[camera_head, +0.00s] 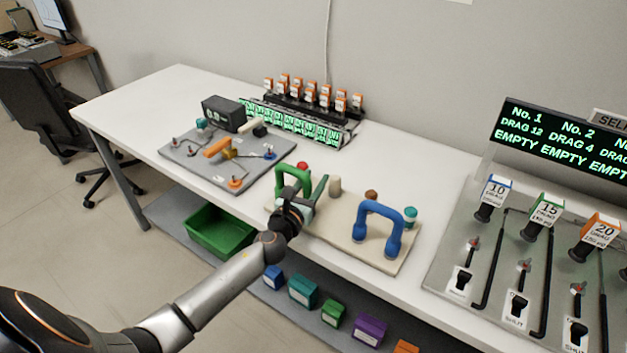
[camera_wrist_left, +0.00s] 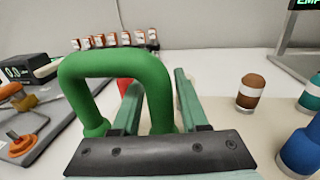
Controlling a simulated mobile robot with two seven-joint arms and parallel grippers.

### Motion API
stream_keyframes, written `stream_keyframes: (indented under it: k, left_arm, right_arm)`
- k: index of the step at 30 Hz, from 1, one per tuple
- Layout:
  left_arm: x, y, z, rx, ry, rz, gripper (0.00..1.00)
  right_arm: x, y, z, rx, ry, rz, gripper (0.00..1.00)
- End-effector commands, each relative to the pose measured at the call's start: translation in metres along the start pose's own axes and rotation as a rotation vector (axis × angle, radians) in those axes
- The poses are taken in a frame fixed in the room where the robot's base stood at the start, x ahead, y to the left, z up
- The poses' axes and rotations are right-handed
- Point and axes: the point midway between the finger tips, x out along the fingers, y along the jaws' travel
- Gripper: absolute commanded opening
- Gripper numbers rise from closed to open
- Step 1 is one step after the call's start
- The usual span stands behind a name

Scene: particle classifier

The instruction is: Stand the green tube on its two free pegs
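The green tube (camera_head: 293,174) is an upside-down U, upright at the left end of the beige board (camera_head: 340,233). It also shows large in the left wrist view (camera_wrist_left: 115,62). My left gripper (camera_head: 315,192) is at the tube's right leg. In the left wrist view its two fingers (camera_wrist_left: 158,105) are apart, with that leg seen between them and slight gaps on both sides. The leg's lower end is hidden by the gripper. A red peg (camera_head: 302,166) is behind the tube; beige (camera_head: 335,186), brown (camera_head: 371,195) and teal (camera_head: 410,214) pegs stand bare. My right gripper is not in view.
A blue tube (camera_head: 380,215) stands upright at the board's right front. A grey panel (camera_head: 185,158) with small fittings lies left, and a control panel (camera_head: 450,245) with levers stands right. A green bin (camera_head: 218,232) is on the shelf below.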

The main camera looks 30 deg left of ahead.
Motion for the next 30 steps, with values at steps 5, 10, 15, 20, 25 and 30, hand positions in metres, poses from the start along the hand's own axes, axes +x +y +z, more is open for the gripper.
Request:
stream_keyframes:
  k: [5, 10, 15, 20, 25, 30]
  left_arm:
    - [0.0, 0.0, 0.0, 0.0, 0.0, 0.0, 0.62]
    - [0.0, 0.0, -0.001, -0.001, 0.002, 0.0, 0.62]
    - [-0.007, 0.0, -0.001, 0.0, 0.003, -0.001, 0.62]
    - [-0.029, 0.0, -0.001, 0.0, 0.004, -0.002, 0.62]
    - [-0.063, 0.0, -0.002, -0.001, 0.004, -0.002, 0.62]
    - [-0.094, 0.0, -0.002, -0.001, 0.003, 0.0, 0.62]
  right_arm:
    - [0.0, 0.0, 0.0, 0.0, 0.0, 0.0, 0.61]
    - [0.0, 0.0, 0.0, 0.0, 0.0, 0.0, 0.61]
    - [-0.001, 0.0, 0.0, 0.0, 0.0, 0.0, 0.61]
    - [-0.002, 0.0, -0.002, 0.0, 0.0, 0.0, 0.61]
    - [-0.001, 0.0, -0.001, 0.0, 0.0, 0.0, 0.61]
    - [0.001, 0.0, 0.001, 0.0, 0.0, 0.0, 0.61]
